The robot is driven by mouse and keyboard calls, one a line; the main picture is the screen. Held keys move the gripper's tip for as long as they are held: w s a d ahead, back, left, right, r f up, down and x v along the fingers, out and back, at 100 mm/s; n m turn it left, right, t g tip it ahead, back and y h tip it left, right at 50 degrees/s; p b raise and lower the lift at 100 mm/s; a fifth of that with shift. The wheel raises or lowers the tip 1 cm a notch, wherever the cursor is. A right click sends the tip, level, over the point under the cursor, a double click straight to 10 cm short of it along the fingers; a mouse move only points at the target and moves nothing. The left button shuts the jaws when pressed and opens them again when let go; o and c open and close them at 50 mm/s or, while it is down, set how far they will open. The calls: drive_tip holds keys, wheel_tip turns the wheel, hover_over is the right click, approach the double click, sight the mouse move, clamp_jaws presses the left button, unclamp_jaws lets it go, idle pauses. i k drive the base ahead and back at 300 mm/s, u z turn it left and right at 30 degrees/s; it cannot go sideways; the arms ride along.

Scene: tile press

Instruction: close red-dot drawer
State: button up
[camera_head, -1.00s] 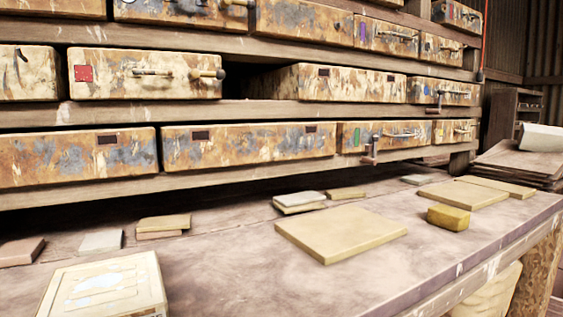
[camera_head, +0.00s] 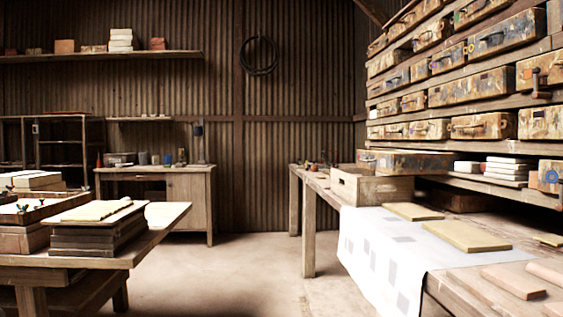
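The wall of drawers (camera_head: 480,88) stands at the right, with worn, paint-stained drawer fronts in several rows. I cannot make out a red dot on any front from here. One low drawer (camera_head: 420,163) at the far end juts out well past the others, above the bench; its front shows no clear mark. A drawer at the right edge carries a round blue mark (camera_head: 550,175). My gripper is not in view.
A wooden crate (camera_head: 370,187) and a white cloth (camera_head: 385,248) lie on the right bench, with flat tiles (camera_head: 465,236). A table (camera_head: 160,222) with stacked boards stands left. The floor (camera_head: 255,270) between them is clear.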

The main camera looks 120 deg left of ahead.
sight(421, 162)
drive_tip(key=u, duration=4.1)
drive_tip(key=i, duration=2.75)
drive_tip(key=z, duration=0.65)
